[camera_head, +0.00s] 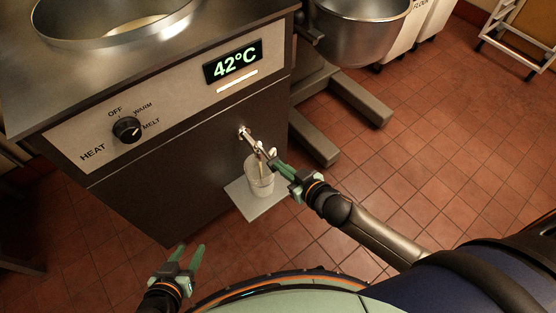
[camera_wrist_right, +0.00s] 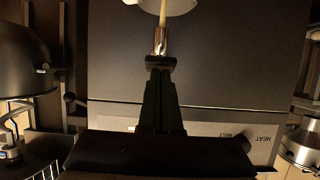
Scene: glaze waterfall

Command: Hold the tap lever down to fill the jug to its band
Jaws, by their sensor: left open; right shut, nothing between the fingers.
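The metal tap (camera_head: 247,137) sticks out from the front of the dark machine. The translucent jug (camera_head: 261,187) stands under it on a small shelf (camera_head: 244,208). A pale yellow stream (camera_wrist_right: 163,12) runs from the tap toward the jug, whose pale edge (camera_wrist_right: 182,5) shows in the right wrist view. My right gripper (camera_head: 274,163) is shut and empty, its fingertips at the tap's outer end by the lever; I cannot tell whether they touch or how far down the lever is. The jug's band and fill level are too small to tell. My left gripper (camera_head: 188,254) is open and empty, low and away from the tap.
The machine has a display (camera_head: 233,62) reading 42°C and a heat knob (camera_head: 127,129). A round pan (camera_head: 110,25) sits in its top. A steel mixer bowl (camera_head: 362,30) stands at the back right, its stand legs on the floor.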

